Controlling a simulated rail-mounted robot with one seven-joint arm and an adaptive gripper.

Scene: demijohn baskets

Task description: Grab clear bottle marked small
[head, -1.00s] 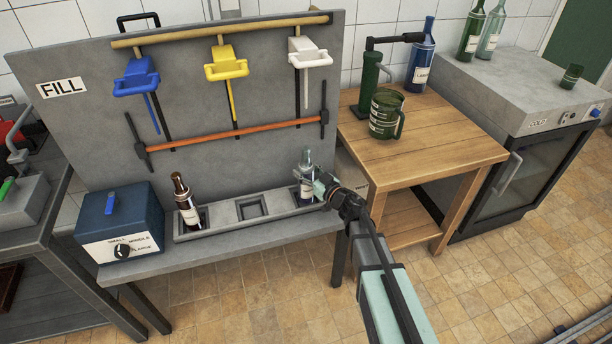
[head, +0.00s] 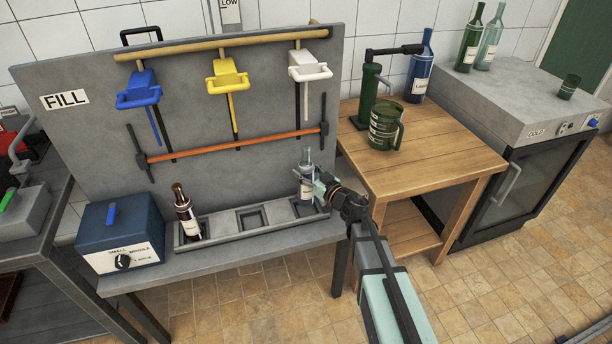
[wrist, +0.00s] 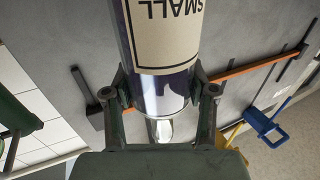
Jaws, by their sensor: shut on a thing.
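The clear bottle (head: 306,186) with a pale label is at the right end of the grey rack (head: 215,229) under the fill board. In the wrist view the bottle (wrist: 165,85) fills the middle, and its label reads SMALL upside down. My gripper (head: 320,184) reaches it from the right and is shut on it. In the wrist view the fingers of my gripper (wrist: 159,93) are on either side of the glass, just beside the label's edge. The bottle looks upright. I cannot tell whether its base is clear of the rack slot.
A brown bottle (head: 186,215) stands in the rack's left slot; the middle slot is empty. A blue box with a dial (head: 119,232) is at left. Blue, yellow and white fill taps (head: 310,66) hang above. A wooden table (head: 440,140) with a green jug (head: 385,125) is at right.

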